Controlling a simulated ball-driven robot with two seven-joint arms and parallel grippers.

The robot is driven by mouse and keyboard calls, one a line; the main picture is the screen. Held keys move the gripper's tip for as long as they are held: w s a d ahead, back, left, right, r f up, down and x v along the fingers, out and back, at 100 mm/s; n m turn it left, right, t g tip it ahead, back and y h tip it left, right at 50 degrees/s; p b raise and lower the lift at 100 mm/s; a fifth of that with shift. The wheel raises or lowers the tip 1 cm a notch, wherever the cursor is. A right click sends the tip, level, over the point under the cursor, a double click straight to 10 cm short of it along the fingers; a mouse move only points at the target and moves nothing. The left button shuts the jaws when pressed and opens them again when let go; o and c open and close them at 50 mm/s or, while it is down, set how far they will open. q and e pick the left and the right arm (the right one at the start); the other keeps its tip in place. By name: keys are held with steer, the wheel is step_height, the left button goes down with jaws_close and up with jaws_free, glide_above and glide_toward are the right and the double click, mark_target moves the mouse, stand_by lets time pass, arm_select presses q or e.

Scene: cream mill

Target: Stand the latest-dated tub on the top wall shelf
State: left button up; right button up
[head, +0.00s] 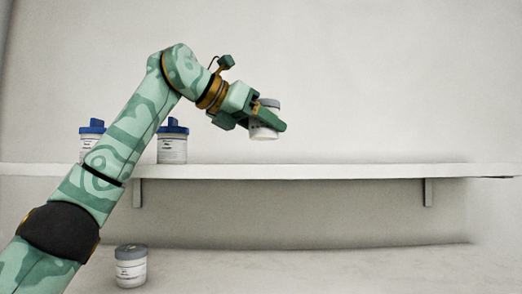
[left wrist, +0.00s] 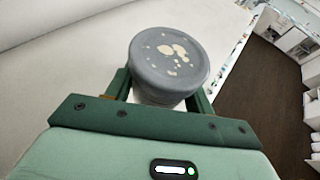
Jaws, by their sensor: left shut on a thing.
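My left gripper (head: 265,117) is shut on a white tub with a grey lid (head: 264,132). It holds the tub above the wall shelf (head: 330,171), apart from the shelf surface in the head view. In the left wrist view the tub's grey lid (left wrist: 168,58) with pale blotches shows between the fingers. Another grey-lidded tub (head: 131,271) stands on the lower surface at the left. Two blue-lidded tubs stand on the shelf, one (head: 172,148) right of my arm and one (head: 91,141) partly behind it. The label dates are too small to read. My right gripper is not in view.
The shelf is clear to the right of the blue-lidded tubs. Brackets (head: 428,192) hold it from below. The lower surface (head: 300,268) is bare right of its tub. In the left wrist view a dark floor (left wrist: 255,100) and white units lie at the right.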

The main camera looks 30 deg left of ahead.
arm_select(q)
steer(key=shift+w+a+f, duration=0.25)
steer(key=shift+w+f, duration=0.05)
steer(key=shift+f, duration=0.3)
steer(key=f, duration=0.3)
steer(key=shift+a+f, duration=0.2)
steer(key=shift+a, duration=0.1)
steer(key=shift+w+f, duration=0.15)
steer(key=shift+d, duration=0.1)
steer(key=o, duration=1.2)
steer(key=shift+f, duration=0.1)
